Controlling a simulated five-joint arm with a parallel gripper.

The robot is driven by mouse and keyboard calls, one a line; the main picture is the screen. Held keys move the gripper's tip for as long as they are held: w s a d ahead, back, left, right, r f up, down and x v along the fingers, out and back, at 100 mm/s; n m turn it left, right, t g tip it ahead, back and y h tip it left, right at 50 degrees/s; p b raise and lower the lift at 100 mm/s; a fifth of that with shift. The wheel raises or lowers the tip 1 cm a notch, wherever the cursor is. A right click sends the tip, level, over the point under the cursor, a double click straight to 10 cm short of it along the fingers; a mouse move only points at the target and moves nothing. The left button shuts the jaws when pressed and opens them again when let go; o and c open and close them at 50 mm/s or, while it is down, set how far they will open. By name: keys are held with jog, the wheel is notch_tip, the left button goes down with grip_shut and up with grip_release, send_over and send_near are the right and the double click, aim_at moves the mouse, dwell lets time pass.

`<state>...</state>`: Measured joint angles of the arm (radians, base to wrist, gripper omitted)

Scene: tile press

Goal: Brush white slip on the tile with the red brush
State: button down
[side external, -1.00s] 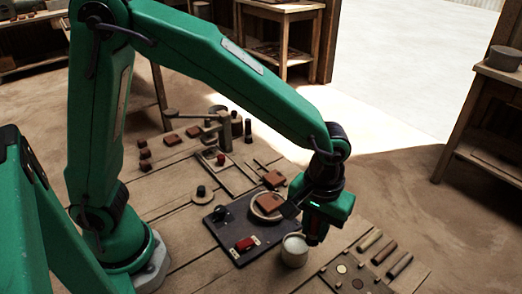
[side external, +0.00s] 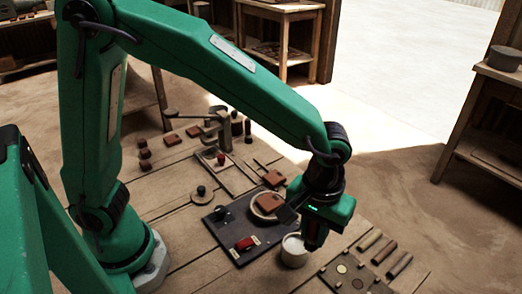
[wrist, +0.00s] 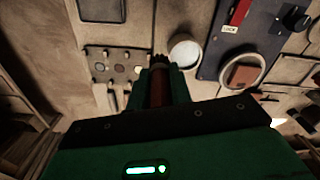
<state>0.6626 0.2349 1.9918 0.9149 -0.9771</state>
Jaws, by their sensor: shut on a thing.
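My gripper (side external: 312,236) is shut on the red brush, whose dark red handle (wrist: 158,92) shows between the fingers in the wrist view, with its darker tip pointing away. In the side view the gripper partly hides the brush. The white slip pot (side external: 294,252) stands just left of and below the gripper; it also shows in the wrist view (wrist: 186,53), right of the brush tip. Whether brush and pot touch I cannot tell. The brown tile (side external: 269,202) lies on a pale round disc (side external: 256,214), up and left of the gripper.
The dark board (side external: 222,229) under the disc carries a red piece (side external: 245,243) and a black knob. A tray (side external: 343,276) with round pads and several coloured sticks (side external: 383,251) lie at right. A press (side external: 222,130) and small brown blocks are farther back.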

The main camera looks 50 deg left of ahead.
dwell(0.3)
jog(key=a, duration=0.2)
jog(key=w+a, duration=0.1)
jog(key=a, duration=0.2)
jog(key=shift+r, duration=0.15)
jog(key=shift+f, duration=0.2)
jog(key=shift+d+f, duration=0.1)
jog(key=shift+f, duration=2.7)
jog(key=shift+f, duration=0.65)
dwell(0.8)
jog(key=shift+r, duration=0.15)
notch_tip(320, 180, up, 7)
dwell(1.0)
dwell(0.4)
